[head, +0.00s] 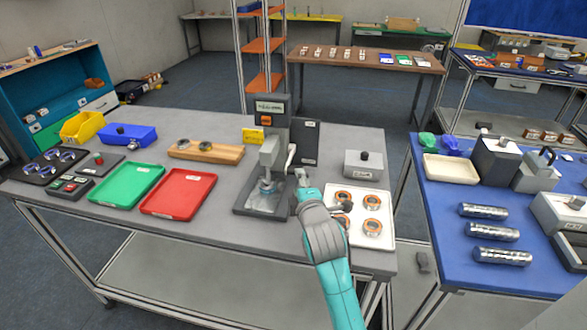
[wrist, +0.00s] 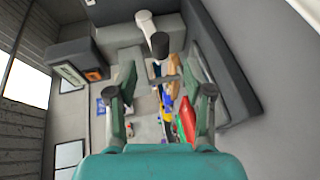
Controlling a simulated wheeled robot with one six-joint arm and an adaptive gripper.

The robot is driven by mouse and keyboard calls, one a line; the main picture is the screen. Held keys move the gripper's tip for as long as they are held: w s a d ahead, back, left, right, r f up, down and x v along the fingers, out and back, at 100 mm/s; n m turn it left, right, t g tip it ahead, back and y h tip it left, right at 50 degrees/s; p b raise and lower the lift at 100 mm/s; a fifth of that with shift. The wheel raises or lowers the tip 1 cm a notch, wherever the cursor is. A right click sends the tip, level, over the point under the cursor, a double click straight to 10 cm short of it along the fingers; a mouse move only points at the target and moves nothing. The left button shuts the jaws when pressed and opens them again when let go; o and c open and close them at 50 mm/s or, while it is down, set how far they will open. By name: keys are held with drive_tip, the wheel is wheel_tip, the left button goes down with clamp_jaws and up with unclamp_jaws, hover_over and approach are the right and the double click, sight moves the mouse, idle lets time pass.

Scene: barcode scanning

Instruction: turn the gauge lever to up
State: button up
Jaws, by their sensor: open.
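The gauge (head: 270,160) is a grey upright stand on a dark base on the grey table. Its pale lever (head: 291,154) is on the right side of the stand, close to my gripper (head: 303,180). In the wrist view the lever (wrist: 146,24) comes from the top and ends in a black knob (wrist: 160,44). My gripper (wrist: 161,97) is open there, one finger on each side, with the knob ahead between them in the picture. I see no contact. In the head view my wrist hides most of the fingers.
A white tray (head: 383,240) with orange-ringed parts lies beside my arm. A grey box (head: 366,166) stands behind it. A red tray (head: 180,194) and a green tray (head: 127,186) lie left of the gauge. A dark panel (head: 305,143) stands close behind the lever.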

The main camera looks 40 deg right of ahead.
drive_tip(key=x, duration=0.8)
drive_tip(key=shift+w+d, duration=0.1)
drive_tip(key=shift+w, duration=0.05)
drive_tip(key=shift+f, duration=0.1)
clamp_jaws()
